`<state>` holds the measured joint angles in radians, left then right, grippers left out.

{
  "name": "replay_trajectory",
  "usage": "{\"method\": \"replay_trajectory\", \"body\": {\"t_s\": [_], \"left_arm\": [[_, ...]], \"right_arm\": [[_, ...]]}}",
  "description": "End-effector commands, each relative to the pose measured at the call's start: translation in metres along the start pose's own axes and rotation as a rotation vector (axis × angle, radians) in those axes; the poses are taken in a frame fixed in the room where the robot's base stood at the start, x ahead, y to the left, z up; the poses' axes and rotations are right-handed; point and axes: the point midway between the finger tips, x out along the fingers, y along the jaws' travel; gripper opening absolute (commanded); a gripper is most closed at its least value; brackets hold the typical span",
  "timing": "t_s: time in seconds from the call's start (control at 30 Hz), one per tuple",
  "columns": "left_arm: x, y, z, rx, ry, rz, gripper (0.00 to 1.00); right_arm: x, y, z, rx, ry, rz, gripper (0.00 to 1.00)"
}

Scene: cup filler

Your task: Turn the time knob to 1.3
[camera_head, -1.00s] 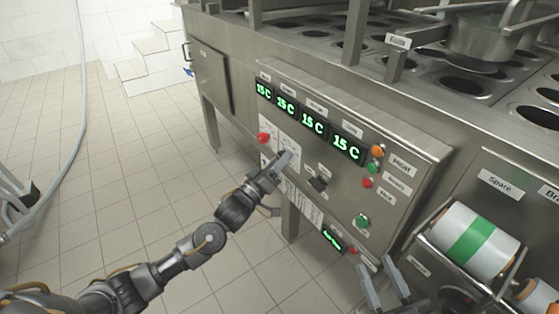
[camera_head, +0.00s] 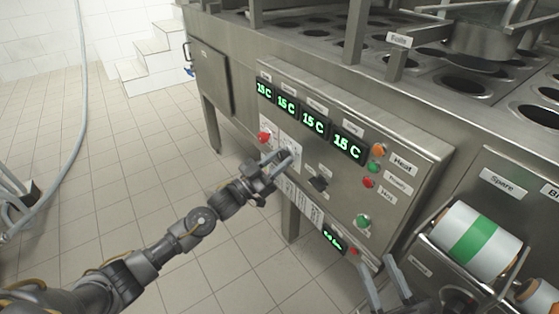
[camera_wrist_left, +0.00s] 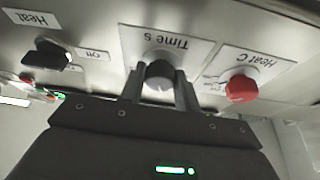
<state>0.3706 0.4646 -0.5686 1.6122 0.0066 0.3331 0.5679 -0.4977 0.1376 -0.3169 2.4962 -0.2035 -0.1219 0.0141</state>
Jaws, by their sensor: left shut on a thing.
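The time knob (camera_wrist_left: 160,76) is a dark round knob with a pale front face. It sits on a white plate marked "Time s" in the left wrist view. My left gripper (camera_head: 280,160) is at the panel in the head view, and its two fingers (camera_wrist_left: 160,90) are closed around the sides of the knob. In the head view the knob is hidden behind the gripper. The dial's value marks are too small to read. My right gripper (camera_head: 389,284) is at the bottom right of the head view, its two fingers apart with nothing between them.
The red heat knob (camera_wrist_left: 241,88) is beside the time knob, and the black heat switch (camera_wrist_left: 47,54) is on its other side. Green displays (camera_head: 314,122) above read 15 C. A small green display (camera_head: 333,239) sits lower down. A film roll (camera_head: 474,241) is at the right.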

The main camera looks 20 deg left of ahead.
Motion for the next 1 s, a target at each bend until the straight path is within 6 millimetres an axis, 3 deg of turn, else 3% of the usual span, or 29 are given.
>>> {"method": "replay_trajectory", "body": {"t_s": [0.6, 1.0], "left_arm": [[0.0, -0.004, 0.0, 0.524, -0.003, 0.217, 0.09], [0.0, -0.005, -0.001, 0.727, -0.003, 0.301, 0.09]], "right_arm": [[0.0, 0.006, -0.008, -0.003, 0.093, 0.017, 0.36], [0.002, 0.01, -0.017, -0.008, 0.15, 0.028, 0.36]]}}
